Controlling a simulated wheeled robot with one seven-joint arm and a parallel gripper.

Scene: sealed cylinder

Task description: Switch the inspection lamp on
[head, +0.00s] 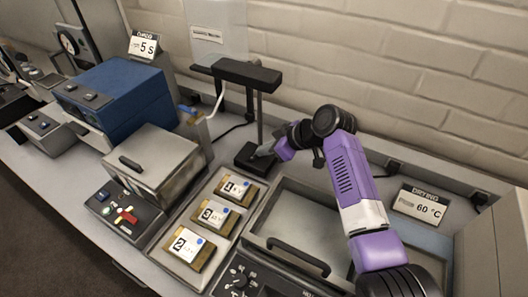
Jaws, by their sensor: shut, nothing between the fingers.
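The inspection lamp is a black stand with a wide flat head (246,74), a thin upright post and a dark block base (247,158). My purple arm reaches in from the lower right. My gripper (263,152) is shut with nothing in it, its tips pointing down-left at the right side of the lamp base. I cannot tell whether the tips touch the base. A switch on the base cannot be made out, and no glow shows under the lamp head.
Left of the lamp stand a metal box with a handle (152,163) and a blue box (115,96). In front lies a tray (157,249) with several numbered cards. A lidded unit (300,225) lies below my arm. A "DRYING 60 °C" sign (418,206) stands right, by the brick wall.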

